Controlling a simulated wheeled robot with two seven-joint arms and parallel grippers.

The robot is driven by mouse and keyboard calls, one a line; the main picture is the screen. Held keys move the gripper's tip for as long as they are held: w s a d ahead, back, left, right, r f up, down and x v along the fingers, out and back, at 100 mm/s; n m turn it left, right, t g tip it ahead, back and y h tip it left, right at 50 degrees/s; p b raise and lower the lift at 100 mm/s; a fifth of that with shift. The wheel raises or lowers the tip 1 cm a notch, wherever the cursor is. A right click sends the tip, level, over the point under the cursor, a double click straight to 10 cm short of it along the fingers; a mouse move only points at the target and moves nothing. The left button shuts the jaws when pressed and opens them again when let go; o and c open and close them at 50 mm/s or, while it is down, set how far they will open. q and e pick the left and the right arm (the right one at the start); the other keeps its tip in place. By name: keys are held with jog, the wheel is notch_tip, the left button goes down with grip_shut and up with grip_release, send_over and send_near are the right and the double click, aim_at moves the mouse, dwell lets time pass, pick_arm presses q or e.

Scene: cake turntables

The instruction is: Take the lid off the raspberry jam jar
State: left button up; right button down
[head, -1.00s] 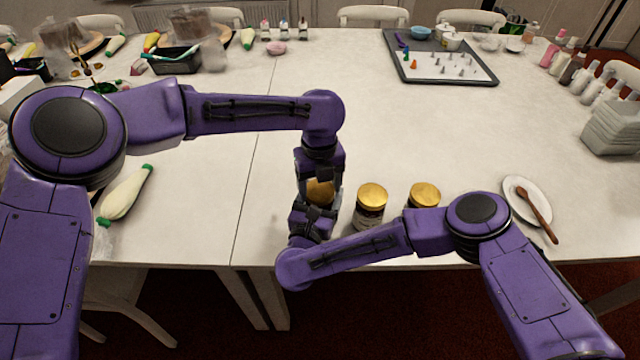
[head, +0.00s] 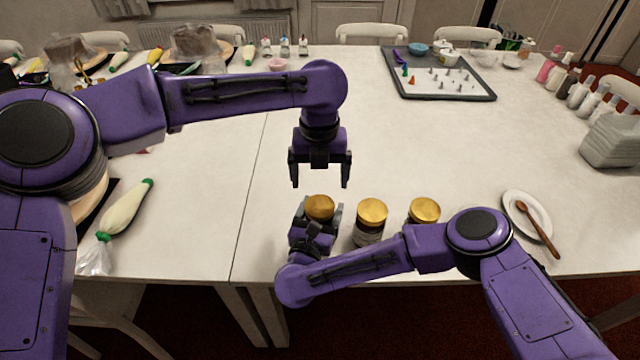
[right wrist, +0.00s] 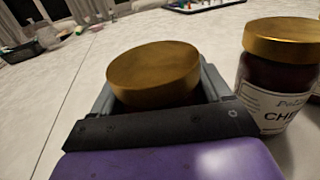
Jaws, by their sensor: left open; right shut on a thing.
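A jar with a gold lid (head: 320,206) stands at the table's near edge, held between the fingers of my right gripper (head: 318,219). The lid (right wrist: 153,74) is on top of it in the right wrist view too. The jar's body and label are almost fully hidden by the gripper, so I cannot read which jam it is. Whether the lid is loosened cannot be told. My left gripper (head: 320,184) points down, open and empty, above and a little behind the lid, apart from it.
A second gold-lidded jar (head: 369,230), its label starting "CHE" in the right wrist view (right wrist: 277,95), stands close on the right. A third gold lid (head: 424,209) shows beyond. A plate (head: 514,207) with a wooden spoon (head: 537,228) lies right. The middle table is clear.

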aim_at(320, 205)
pick_arm(q)
notch_tip(320, 205, down, 8)
jog(key=shift+r, duration=0.15)
jog(key=c, duration=1.1)
jog(key=n, duration=0.3)
